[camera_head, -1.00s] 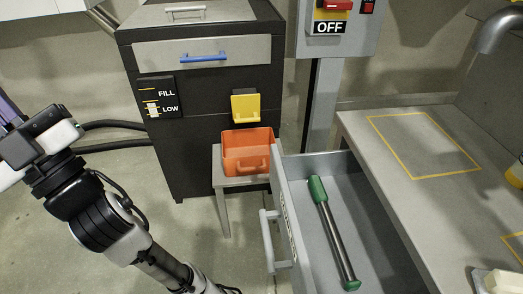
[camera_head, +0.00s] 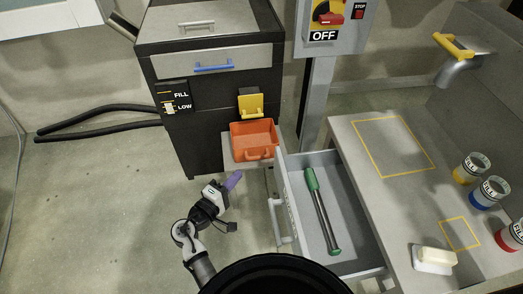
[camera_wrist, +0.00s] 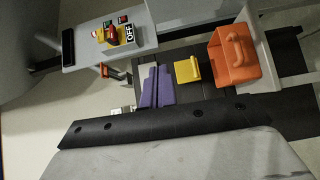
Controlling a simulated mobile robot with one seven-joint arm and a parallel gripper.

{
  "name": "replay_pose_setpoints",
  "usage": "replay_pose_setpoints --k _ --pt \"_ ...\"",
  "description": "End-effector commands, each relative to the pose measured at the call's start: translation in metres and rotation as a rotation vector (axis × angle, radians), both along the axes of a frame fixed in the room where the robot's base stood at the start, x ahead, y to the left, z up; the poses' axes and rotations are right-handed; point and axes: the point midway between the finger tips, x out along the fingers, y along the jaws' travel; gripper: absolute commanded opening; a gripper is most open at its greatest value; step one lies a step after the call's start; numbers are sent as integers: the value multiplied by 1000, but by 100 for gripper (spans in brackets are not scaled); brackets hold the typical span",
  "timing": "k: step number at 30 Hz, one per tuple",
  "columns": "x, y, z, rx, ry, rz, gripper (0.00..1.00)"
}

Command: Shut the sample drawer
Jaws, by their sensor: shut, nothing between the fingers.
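The sample drawer (camera_head: 287,196) stands pulled out from under the grey counter in the head view. Its front faces left and carries a grey bar handle (camera_head: 277,222). A rod with green ends (camera_head: 322,210) lies inside it. My gripper (camera_head: 236,178) has purple fingers, which are together with nothing between them. It is left of the drawer front, apart from the handle, and points up toward the orange bin. The fingers also show in the wrist view (camera_wrist: 156,88). I cannot make out the drawer in the wrist view.
An orange bin (camera_head: 254,141) sits on a small stand behind the drawer front, before a black machine (camera_head: 210,135). The counter (camera_head: 400,205) holds several jars and a white block (camera_head: 434,258).

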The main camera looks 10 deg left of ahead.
Motion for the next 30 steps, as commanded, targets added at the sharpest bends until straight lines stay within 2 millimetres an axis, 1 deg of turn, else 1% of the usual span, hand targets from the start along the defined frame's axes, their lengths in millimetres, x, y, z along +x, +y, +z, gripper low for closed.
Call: replay_pose_setpoints --k 2,5,17,21,24,30 --pt "2 -4 0 -12 1 -8 0" --pt "14 -10 2 -11 -2 -10 0" --pt "88 -47 3 -8 -2 -7 0" --pt "94 -68 3 -8 1 -7 0" --pt "98 -77 2 -8 0 -5 0" --pt "100 -84 0 -7 -1 -4 0"
